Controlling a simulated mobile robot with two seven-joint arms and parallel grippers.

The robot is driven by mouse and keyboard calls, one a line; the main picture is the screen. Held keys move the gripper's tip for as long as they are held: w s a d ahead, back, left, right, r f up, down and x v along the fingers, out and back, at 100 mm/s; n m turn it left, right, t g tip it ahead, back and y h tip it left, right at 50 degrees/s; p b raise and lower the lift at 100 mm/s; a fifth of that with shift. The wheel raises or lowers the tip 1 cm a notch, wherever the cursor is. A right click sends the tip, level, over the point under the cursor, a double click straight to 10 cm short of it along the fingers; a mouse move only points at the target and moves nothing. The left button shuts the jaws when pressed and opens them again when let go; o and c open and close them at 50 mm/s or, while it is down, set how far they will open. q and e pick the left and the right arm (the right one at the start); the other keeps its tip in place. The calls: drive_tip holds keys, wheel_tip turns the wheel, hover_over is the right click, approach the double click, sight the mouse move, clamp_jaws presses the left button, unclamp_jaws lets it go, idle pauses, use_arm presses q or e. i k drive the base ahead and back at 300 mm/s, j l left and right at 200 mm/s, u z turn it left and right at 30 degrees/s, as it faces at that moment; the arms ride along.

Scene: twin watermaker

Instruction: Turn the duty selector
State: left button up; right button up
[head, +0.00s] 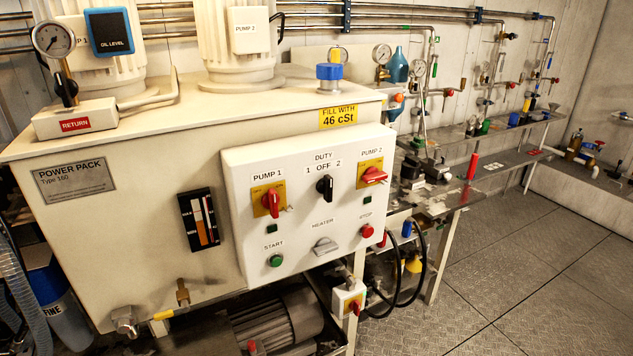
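The duty selector (325,188) is a small black rotary knob in the upper middle of the white control panel (235,175) in the head view. The labels 1, OFF and 2 stand above it under the word DUTY. Its handle looks close to upright, with a slight lean; its exact setting is hard to tell. The red PUMP 1 switch (271,202) is to its left and the red PUMP 2 switch (373,175) to its right, both on yellow plates. Neither of my grippers shows in the head view.
Below the selector are a grey heater knob (325,246), a green start button (276,261) and a red stop button (367,231). The panel is on the cream power pack tank (120,225). A bench (500,150) with fittings runs right. Open floor (510,260) lies at right.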

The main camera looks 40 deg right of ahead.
sight(324, 186)
drive_tip(key=z, duration=1.15)
